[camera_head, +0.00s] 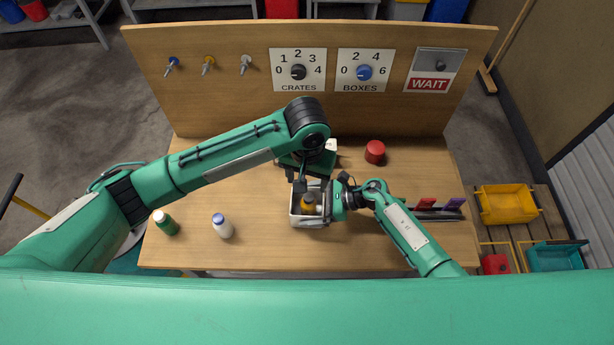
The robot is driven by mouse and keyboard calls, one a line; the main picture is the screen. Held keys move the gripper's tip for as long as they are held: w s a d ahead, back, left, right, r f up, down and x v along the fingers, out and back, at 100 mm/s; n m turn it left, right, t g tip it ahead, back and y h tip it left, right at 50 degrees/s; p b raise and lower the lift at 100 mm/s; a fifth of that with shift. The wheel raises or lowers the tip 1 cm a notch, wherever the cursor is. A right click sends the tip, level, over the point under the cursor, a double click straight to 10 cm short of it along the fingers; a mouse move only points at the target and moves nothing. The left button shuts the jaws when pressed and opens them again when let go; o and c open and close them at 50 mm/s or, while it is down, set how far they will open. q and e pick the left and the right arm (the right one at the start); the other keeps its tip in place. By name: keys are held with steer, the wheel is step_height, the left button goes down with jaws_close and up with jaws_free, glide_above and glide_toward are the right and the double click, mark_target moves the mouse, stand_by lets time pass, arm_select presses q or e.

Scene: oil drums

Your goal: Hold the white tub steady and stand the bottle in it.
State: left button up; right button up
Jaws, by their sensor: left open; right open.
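The white tub (296,219) stands on the wooden table near the middle. An amber bottle (308,205) with a dark top shows inside the tub's outline and looks upright; whether its base rests on the tub floor is hidden. My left gripper (301,187) points down from above at the tub's back left, close to the bottle, and is open. My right gripper (329,202) is open at the tub's right side, its fingers close to the right wall. Contact between the fingers and the tub or bottle is hard to tell.
A green bottle (166,223) and a white bottle (222,226) with a blue cap stand at the left. A red round object (375,152) stands at the back right. A rack (436,210) with red and purple pieces is at the right. The front table strip is clear.

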steer(key=v, duration=1.1)
